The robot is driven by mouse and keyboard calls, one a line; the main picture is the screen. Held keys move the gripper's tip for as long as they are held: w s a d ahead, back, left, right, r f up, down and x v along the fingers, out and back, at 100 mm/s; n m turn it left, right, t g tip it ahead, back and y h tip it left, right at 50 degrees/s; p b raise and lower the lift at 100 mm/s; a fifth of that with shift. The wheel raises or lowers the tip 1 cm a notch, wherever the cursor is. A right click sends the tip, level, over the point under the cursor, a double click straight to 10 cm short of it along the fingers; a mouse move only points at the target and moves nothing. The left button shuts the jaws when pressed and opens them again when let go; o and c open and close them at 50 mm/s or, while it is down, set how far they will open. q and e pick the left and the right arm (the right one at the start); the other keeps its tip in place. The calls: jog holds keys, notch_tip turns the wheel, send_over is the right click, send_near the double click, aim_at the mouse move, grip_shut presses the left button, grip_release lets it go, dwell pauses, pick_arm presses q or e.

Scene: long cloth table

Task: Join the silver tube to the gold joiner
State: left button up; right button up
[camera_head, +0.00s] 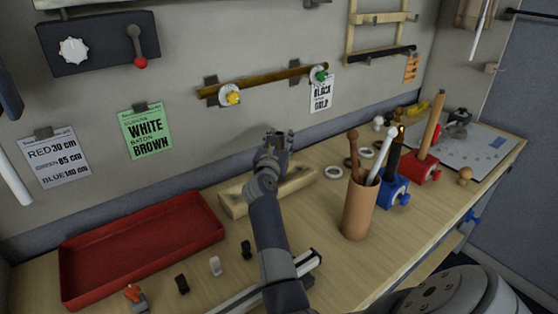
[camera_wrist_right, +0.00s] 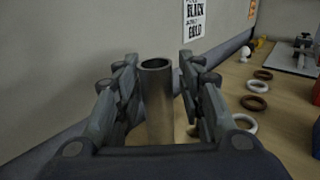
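My right gripper (camera_head: 273,140) is above the back of the table, over a pale wooden block. In the right wrist view its two fingers (camera_wrist_right: 160,85) stand on either side of a hollow metal tube (camera_wrist_right: 158,105), dull silver-grey with a brownish tint. The tube is upright with its open end up. Gaps show between the tube and the fingers, so the gripper looks open around it. The tube's lower end is hidden. A black rod (camera_head: 394,158) with a small gold piece (camera_head: 401,130) on top stands in a blue clamp; I cannot tell if this is the joiner. My left gripper is not in view.
The wooden block (camera_head: 236,207) lies under my right gripper. A red tray (camera_head: 72,262) is at left. A brown cup (camera_head: 358,213) of sticks stands right of my arm, before the blue clamp (camera_head: 393,193) and red clamp (camera_head: 422,170). Several rings lie behind the cup.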

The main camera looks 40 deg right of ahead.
jog(key=c, duration=0.5)
jog(key=shift+w+f, duration=0.2)
jog(key=shift+f, duration=0.05)
grip_shut()
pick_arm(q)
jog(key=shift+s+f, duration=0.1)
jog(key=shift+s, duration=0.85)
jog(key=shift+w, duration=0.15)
pick_arm(e)
jog(key=shift+r, duration=0.1)
